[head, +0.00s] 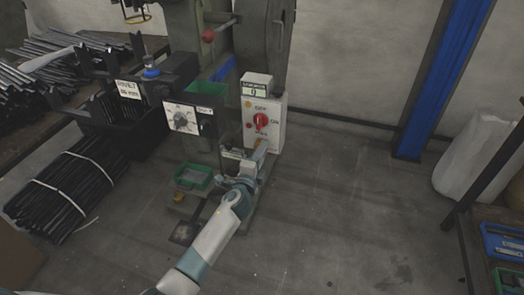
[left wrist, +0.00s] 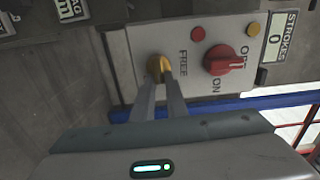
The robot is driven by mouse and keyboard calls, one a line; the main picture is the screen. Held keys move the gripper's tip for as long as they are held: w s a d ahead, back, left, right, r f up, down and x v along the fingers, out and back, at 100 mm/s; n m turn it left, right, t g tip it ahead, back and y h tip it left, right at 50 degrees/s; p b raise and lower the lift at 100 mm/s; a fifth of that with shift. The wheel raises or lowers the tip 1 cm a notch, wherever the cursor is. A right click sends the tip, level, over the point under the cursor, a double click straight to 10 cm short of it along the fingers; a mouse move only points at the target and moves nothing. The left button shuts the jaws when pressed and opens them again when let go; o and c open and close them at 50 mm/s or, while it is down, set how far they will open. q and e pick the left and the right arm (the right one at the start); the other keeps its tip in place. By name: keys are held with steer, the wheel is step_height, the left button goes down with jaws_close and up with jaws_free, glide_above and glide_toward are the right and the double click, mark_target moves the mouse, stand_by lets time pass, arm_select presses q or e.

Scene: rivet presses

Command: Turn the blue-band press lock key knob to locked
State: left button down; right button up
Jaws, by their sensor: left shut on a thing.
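The press with a blue band (head: 224,70) carries a pale control box (head: 277,135) on its right side. The brass-yellow lock key knob (left wrist: 156,64) sits on this box, beside the word FREE in the left wrist view. My left gripper (head: 259,149) reaches the lower part of the box. In the left wrist view its two fingers (left wrist: 163,82) are shut on the key knob, one on each side. The fingers hide part of the knob, and I cannot read a locked mark. My right gripper is not in view.
A red OFF/ON switch (left wrist: 224,62) sits close to the key knob, with a red button (left wrist: 198,34) and a STROKES counter (left wrist: 276,44) nearby. A green tray (head: 193,177) is left of my arm.

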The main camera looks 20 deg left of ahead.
arm_select(q)
steer(key=shift+f+m, duration=0.15)
steer(key=shift+m, duration=0.15)
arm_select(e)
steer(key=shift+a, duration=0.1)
arm_select(q)
steer(key=c, duration=1.8)
jaws_free()
steer(key=shift+o, duration=0.2)
steer(key=shift+s, duration=0.15)
steer(key=s+p, duration=0.1)
steer(key=s, duration=1.6)
steer(key=shift+a, duration=0.3)
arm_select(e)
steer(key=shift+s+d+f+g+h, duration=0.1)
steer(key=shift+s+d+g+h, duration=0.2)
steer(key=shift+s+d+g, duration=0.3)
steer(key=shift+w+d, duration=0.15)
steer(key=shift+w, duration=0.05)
